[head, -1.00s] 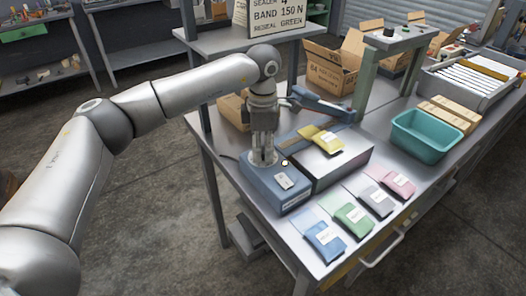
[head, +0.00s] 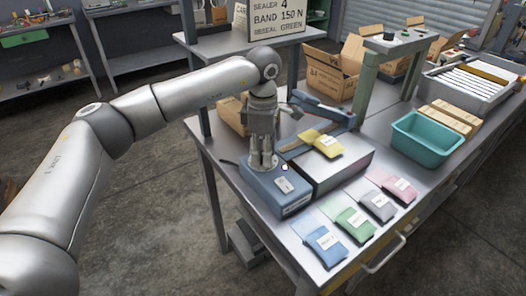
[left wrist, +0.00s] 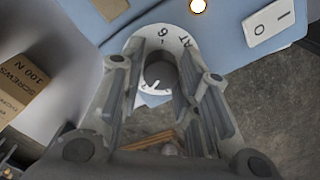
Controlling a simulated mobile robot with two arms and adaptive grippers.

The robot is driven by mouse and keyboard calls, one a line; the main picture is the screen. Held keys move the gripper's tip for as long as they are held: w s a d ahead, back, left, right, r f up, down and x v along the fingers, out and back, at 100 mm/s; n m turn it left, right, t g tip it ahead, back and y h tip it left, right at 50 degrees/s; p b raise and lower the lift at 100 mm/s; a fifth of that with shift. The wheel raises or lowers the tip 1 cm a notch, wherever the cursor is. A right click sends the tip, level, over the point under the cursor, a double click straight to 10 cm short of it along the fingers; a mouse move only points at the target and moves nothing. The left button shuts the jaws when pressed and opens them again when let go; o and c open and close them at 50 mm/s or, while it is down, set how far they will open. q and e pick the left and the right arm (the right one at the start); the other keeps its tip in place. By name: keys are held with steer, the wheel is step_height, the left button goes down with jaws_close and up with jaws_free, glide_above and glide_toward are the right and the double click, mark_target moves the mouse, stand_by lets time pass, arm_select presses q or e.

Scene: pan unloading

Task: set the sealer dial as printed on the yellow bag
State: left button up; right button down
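The sealer is a blue box (head: 290,202) with a grey-topped body (head: 332,168) behind it. Its grey dial knob (left wrist: 158,72) sits on a white disc with printed marks, partly hidden by the fingers. My left gripper (head: 264,164) points down over the dial in the head view. In the left wrist view its fingers (left wrist: 160,75) stand on either side of the knob; whether they press on it is unclear. The yellow bag (head: 326,144) lies on the sealer's grey top, its white label too small to read. My right gripper is not in view.
A rocker switch (left wrist: 270,20) and a lit lamp (left wrist: 198,6) are near the dial. Blue, green, grey and pink bags (head: 352,222) lie along the front edge. A teal bin (head: 425,140) stands right. A sign (head: 277,18) reads SEALER 4, BAND 150 N, RESEAL GREEN.

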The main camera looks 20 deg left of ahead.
arm_select(q)
steer(key=shift+o, duration=1.4)
step_height(320, 180, up, 12)
